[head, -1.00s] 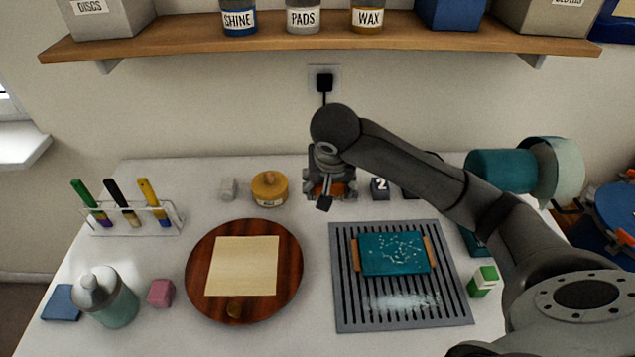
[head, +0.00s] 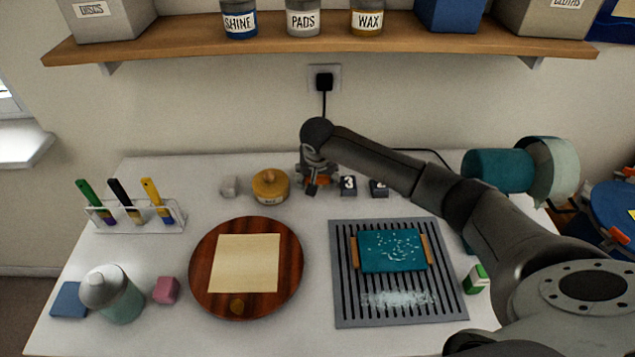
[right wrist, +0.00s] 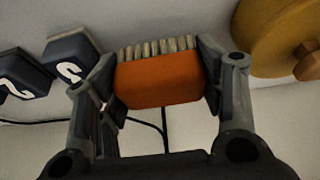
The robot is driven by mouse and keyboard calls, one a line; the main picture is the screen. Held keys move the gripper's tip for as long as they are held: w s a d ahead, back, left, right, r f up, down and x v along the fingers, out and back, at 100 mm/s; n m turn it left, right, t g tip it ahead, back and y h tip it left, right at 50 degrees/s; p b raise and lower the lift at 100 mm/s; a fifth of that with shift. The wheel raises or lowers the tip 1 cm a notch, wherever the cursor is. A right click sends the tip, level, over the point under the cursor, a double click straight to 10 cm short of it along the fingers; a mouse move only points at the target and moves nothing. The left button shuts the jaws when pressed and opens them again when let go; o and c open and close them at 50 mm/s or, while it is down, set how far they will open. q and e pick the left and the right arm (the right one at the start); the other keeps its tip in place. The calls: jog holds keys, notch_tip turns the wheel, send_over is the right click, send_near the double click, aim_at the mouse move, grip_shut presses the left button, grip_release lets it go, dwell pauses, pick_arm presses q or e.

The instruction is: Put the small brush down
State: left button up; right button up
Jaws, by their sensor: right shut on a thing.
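The small brush is an orange block with a row of pale bristles (right wrist: 158,80). It fills the space between the fingers of my right gripper (right wrist: 160,85) in the right wrist view, held from both sides. In the head view the right gripper (head: 315,184) is at the back of the white table, between the yellow lidded pot and the dark numbered blocks. Only a bit of the brush's orange shows there. The bristles point to the table side; whether they touch the table I cannot tell. My left gripper is not in view.
The yellow pot (head: 270,186) stands close left of the gripper. Dark blocks 3 (head: 348,186) and 2 (head: 379,188) stand close right. In front are a round wooden board (head: 205,275) and a grey slotted mat (head: 345,310) with a teal block (head: 393,251).

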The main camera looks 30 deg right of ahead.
jog(key=shift+s+f, duration=0.1)
jog(key=shift+f, duration=1.15)
jog(key=o, duration=0.6)
jog(key=shift+f, duration=0.15)
jog(key=shift+o, duration=0.2)
jog(key=b+v, duration=0.1)
jog(key=v, duration=1.1)
jog(key=shift+r, duration=0.25)
